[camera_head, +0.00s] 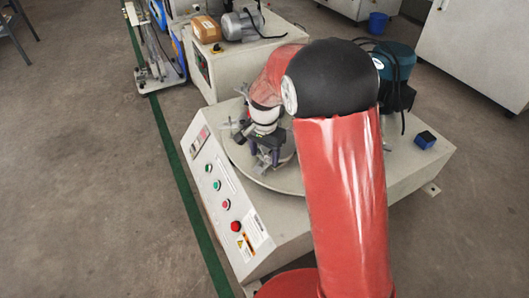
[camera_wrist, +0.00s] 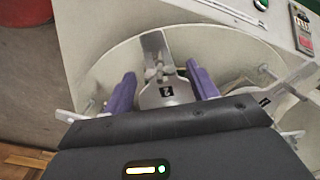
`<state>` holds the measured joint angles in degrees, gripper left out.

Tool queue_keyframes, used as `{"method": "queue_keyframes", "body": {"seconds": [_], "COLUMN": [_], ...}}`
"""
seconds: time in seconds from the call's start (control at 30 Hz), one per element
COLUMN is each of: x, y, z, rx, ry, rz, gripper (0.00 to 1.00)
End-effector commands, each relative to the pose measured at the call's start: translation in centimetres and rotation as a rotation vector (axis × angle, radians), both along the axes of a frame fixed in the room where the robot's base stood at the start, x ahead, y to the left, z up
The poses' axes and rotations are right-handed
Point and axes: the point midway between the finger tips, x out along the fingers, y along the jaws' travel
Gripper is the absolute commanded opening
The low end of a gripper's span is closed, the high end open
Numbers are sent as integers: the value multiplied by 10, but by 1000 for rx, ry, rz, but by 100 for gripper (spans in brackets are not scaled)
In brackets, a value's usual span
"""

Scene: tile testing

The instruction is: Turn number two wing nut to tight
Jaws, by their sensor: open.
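A silvery wing nut (camera_wrist: 158,73) sits on a metal bracket in the wrist view, just beyond a plate with a black number label (camera_wrist: 166,91) that appears to read 2. My gripper (camera_wrist: 161,75) is open, with one purple finger on each side of the wing nut. Gaps show between fingers and nut in this view; contact in depth cannot be judged. In the head view my gripper (camera_head: 268,160) points down over the round disc (camera_head: 282,184) of the testing machine. My arm hides much of the disc there, and I cannot make out the wing nut.
A second label (camera_wrist: 265,101) and other metal brackets lie to the right in the wrist view. The machine's sloped panel (camera_head: 218,187) carries several buttons. A teal motor (camera_head: 396,65) stands behind my arm, and a small dark blue block (camera_head: 425,139) lies at the machine's right.

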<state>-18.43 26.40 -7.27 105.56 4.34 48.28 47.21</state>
Motion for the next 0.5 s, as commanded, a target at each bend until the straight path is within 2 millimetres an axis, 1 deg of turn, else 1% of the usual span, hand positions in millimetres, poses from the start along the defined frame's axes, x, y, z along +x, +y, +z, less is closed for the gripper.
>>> {"method": "queue_keyframes", "body": {"seconds": [0.07, 0.17, 0.4, 0.5], "x": [0, 1, 1, 0], "y": [0, 0, 0, 0], "z": [3, 15, 57, 69], "rx": [0, 0, 0, 0], "ry": [-1, -3, -3, -1], "rz": [0, 1, 1, 1], "gripper": [58, 58, 58, 58]}}
